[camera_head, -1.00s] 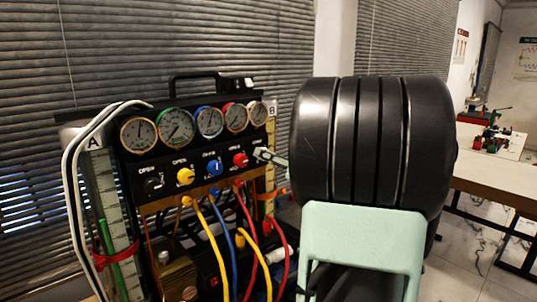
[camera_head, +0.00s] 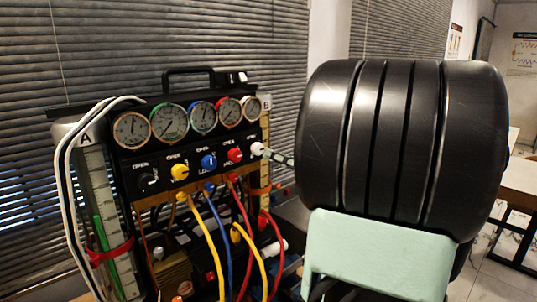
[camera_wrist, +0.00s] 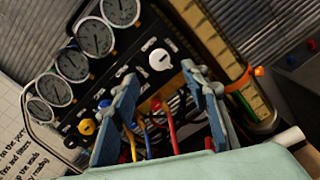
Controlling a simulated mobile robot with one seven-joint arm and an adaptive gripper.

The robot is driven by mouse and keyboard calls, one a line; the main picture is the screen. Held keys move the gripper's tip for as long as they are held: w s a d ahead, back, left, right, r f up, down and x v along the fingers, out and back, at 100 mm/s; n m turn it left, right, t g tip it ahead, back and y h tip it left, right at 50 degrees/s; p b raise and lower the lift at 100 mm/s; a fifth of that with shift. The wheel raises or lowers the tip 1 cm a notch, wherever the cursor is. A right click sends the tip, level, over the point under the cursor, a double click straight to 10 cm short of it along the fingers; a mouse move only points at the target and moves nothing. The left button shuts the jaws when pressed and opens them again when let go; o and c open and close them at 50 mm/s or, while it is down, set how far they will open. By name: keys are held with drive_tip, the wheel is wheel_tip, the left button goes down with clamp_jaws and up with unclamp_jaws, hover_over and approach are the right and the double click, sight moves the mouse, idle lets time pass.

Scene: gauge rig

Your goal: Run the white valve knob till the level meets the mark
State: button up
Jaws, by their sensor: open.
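The white valve knob (camera_head: 257,149) is at the right end of the knob row on the black gauge panel (camera_head: 150,163). In the wrist view the white knob (camera_wrist: 160,60) lies ahead of and between my two spread blue-grey fingers. My gripper (camera_wrist: 161,82) is open and appears empty and apart from the knob. In the head view my arm hides most of it, and only a fingertip shows right of the knob. Scale column A (camera_head: 95,185) holds a tube with green liquid (camera_head: 99,232) and a red band (camera_head: 110,252). Column B (camera_head: 265,125) is partly hidden.
Several gauges (camera_head: 168,122) sit above black, yellow (camera_head: 180,171), blue (camera_head: 209,161) and red (camera_head: 234,155) knobs. Coloured hoses (camera_head: 205,235) hang below the panel. An orange clip (camera_wrist: 245,77) crosses column B beside my right finger. A table (camera_head: 506,190) stands at far right.

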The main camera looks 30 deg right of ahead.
drive_tip(key=s, duration=0.4)
drive_tip(key=shift+s+d, duration=0.3)
drive_tip(key=shift+s, duration=0.1)
drive_tip(key=shift+w, duration=0.1)
